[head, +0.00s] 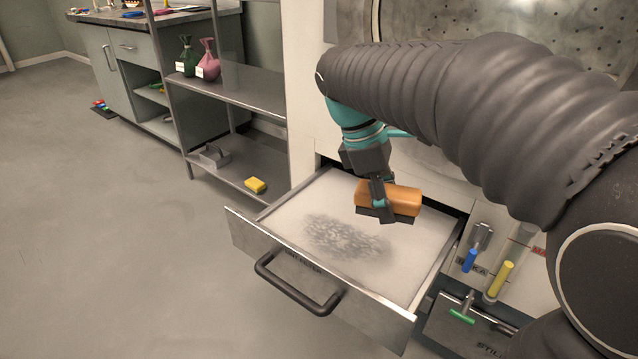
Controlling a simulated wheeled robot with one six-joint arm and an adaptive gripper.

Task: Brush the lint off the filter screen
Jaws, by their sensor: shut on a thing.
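The filter screen (300,208) is a pale flat sheet inside a pulled-out metal drawer (315,300) with a dark bar handle. A patch of grey lint (345,238) lies on the middle of the screen. My gripper (380,205) is shut on a brush (400,198) with an orange-brown wooden back and a dark underside. The brush is over the back right part of the screen, behind and right of the lint. I cannot tell whether its bristles touch the screen.
A metal shelf unit (245,95) stands left of the drawer, with green and pink bags and a yellow block (255,185).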

